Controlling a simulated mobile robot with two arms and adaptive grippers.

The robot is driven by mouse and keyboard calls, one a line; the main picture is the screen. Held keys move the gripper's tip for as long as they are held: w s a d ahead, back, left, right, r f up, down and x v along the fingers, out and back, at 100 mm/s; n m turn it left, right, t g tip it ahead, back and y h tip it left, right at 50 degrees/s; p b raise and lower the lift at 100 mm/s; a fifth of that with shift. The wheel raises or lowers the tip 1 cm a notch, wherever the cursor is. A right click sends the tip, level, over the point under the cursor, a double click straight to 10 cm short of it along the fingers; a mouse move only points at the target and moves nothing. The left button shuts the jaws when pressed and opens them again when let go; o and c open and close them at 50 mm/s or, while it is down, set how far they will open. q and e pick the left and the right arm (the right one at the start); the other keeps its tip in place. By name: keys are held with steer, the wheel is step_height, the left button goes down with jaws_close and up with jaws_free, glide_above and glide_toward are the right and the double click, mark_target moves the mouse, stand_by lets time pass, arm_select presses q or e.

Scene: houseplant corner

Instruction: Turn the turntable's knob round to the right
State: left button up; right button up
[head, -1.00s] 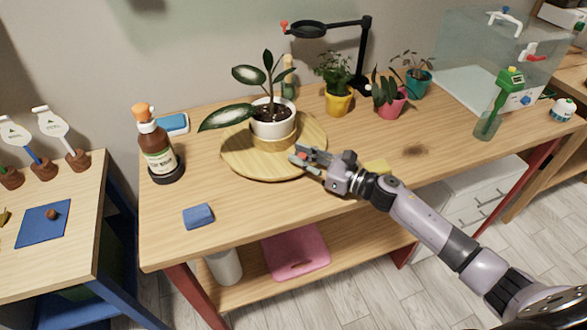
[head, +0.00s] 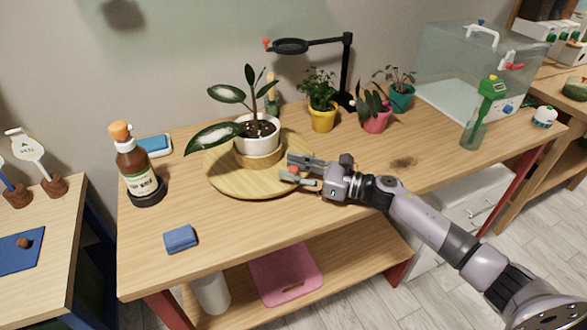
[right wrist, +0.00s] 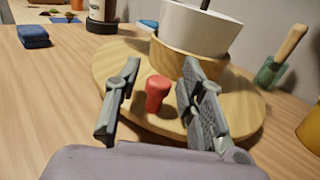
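The turntable (head: 222,178) is a round wooden disc on the table, and its rim also shows in the right wrist view (right wrist: 108,62). A white pot with a leafy plant (head: 256,132) stands on it in a wooden ring. The red knob (right wrist: 157,92) stands up from the disc near its edge. My right gripper (head: 290,168) is at the disc's right side, fingers pointing left. In the right wrist view its fingers (right wrist: 158,74) are spread, one on each side of the knob, with visible gaps. My left gripper is not in view.
A brown bottle with an orange cap (head: 134,165) stands left of the turntable. A blue sponge (head: 180,239) lies near the front edge. Small potted plants (head: 322,115) and a magnifier lamp (head: 347,70) stand behind. The table front right of the sponge is clear.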

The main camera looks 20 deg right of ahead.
steer(key=shift+s+d, duration=0.15)
steer(key=v, duration=1.1)
steer(key=shift+s+d, duration=0.2)
steer(key=shift+c, duration=0.2)
